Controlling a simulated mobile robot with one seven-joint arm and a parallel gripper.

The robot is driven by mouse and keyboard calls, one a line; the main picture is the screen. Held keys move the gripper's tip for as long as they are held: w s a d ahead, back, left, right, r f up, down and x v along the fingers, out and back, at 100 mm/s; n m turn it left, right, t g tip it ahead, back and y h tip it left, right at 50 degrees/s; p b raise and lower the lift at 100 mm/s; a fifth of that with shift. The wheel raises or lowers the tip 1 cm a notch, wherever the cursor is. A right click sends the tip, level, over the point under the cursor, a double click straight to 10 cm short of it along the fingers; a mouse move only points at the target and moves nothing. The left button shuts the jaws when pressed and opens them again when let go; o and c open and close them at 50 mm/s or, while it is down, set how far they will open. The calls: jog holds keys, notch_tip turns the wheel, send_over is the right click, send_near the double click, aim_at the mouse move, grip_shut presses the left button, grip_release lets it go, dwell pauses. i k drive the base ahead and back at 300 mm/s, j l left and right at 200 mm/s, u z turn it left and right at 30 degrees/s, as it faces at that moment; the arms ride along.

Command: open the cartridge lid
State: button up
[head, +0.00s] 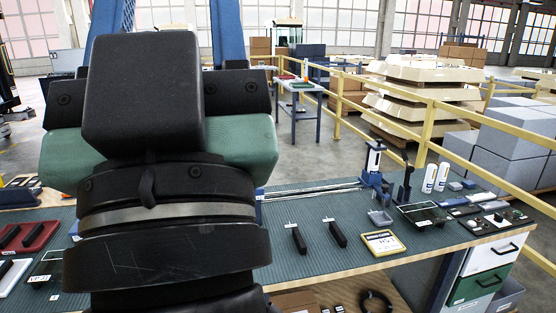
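I cannot make out for certain which object is the cartridge or its lid. Two white upright cylinders (430,179) with dark bands stand at the right of the workbench (310,262). A dark-framed flat case (425,216) with a see-through top lies in front of them. Another dark flat piece with a white label (40,279) lies at the far left, partly cut off by my arm. My arm's large black links fill the left middle of the head view and hide much of the bench. My gripper is not in view.
Two black bars (299,240) and a yellow-framed card (383,243) lie on the bench. A blue upright fixture (374,165) stands behind a grey bin (380,217). A red tray (27,237) lies left. Drawers (488,255) sit below right. Yellow railings (429,120) run behind.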

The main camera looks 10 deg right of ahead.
aim_at(376, 145)
jog(key=i+l, duration=2.15)
jog(key=k+l+z, duration=0.05)
jog(key=l, duration=0.15)
